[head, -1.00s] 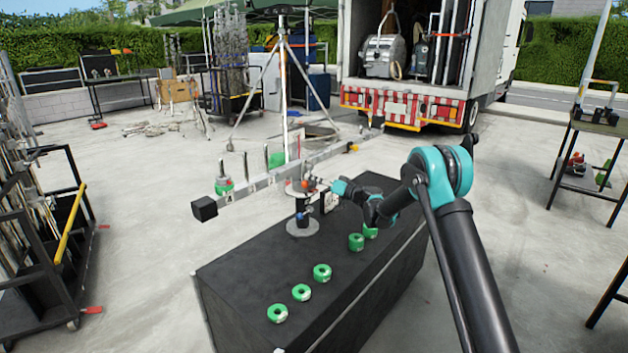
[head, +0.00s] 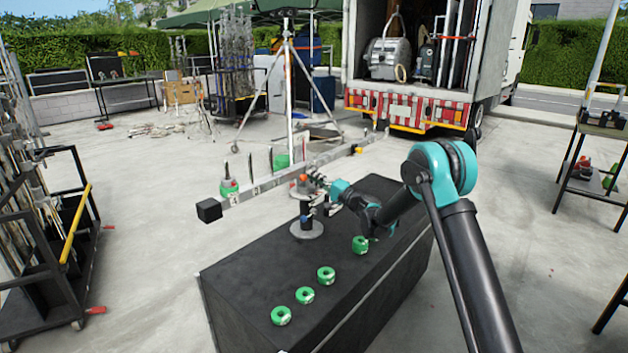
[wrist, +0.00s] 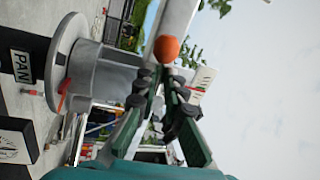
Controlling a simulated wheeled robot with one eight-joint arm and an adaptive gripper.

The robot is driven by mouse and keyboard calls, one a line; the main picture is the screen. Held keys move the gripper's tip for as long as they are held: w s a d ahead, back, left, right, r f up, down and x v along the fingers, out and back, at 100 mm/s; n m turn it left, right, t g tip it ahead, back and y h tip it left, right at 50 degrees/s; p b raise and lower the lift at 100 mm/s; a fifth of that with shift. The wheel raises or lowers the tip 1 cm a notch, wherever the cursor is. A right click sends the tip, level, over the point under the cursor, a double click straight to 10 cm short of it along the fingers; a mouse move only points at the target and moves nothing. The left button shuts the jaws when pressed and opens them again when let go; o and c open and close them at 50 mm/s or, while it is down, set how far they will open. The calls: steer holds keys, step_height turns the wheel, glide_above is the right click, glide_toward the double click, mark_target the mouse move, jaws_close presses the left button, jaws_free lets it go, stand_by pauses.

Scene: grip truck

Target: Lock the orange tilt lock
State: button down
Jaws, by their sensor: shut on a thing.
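The orange tilt lock shows as a round orange knob (wrist: 167,48) at the top middle of the wrist view. A small orange spot on the head of the stand (head: 304,178) is visible in the head view. My gripper (wrist: 163,78) is shut on the lock, its dark finger pads close together just below the knob. The lever part between the pads is mostly hidden. In the head view my gripper (head: 318,181) reaches the stand's head from the right. A grey cylinder (wrist: 110,75) with a round plate is beside the fingers in the wrist view.
A "PAN" label (wrist: 20,67) and a red lever (wrist: 65,95) lie left of the fingers. A long beam (head: 265,185) crosses the stand above a black box (head: 345,275) bearing several green rings. Open concrete (head: 130,270) lies left of the box.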

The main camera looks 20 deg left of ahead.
steer(key=shift+r+m+t, duration=0.25)
steer(key=shift+m+t, duration=0.15)
steer(key=shift+m, duration=0.5)
steer(key=shift+d, duration=0.1)
steer(key=c, duration=1.6)
jaws_free()
steer(key=v, duration=1.2)
steer(key=shift+d+r, duration=0.1)
steer(key=shift+r, duration=0.05)
